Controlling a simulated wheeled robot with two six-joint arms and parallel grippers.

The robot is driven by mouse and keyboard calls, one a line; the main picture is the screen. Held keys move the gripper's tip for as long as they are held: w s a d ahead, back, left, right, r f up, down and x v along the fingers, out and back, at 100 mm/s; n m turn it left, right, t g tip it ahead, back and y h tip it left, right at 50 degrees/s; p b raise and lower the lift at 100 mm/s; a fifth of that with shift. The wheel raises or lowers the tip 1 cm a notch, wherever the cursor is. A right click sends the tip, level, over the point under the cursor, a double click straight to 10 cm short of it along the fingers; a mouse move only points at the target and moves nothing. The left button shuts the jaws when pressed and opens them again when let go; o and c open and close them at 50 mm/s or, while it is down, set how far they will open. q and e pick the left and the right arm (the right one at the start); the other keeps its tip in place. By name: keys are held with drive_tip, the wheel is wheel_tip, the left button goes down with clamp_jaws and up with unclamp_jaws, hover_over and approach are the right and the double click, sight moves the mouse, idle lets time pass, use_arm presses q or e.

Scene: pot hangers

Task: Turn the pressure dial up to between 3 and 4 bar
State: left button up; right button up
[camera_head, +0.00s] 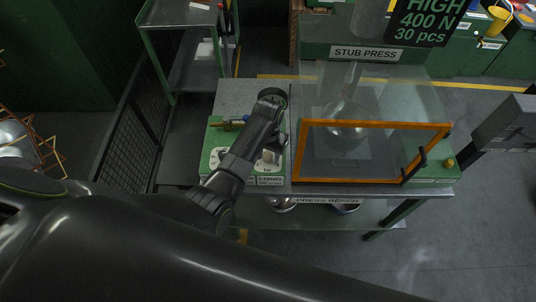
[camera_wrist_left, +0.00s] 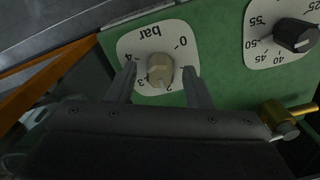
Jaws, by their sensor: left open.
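The pressure dial (camera_wrist_left: 160,68) is a beige knob on a white plate marked "bar", with numbers from 0 to 4, upside down in the left wrist view. Its pointer seems to face the lower side, near the 2; the exact reading is hard to tell. My left gripper (camera_wrist_left: 159,72) is open, with one finger on each side of the knob. I cannot tell whether either finger touches it. In the head view, my left arm reaches over the green control panel (camera_head: 213,170) and partly hides the dials. My right gripper is out of view.
A black knob (camera_wrist_left: 295,35) on a second dial and a brass fitting (camera_wrist_left: 281,118) sit beside the pressure dial. An orange-framed clear guard (camera_head: 370,125) covers the press right of the panel. A mesh fence (camera_head: 130,130) stands to the left.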

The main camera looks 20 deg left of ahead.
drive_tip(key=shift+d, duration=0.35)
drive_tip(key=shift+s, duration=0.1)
use_arm(q)
drive_tip(key=n, duration=0.9)
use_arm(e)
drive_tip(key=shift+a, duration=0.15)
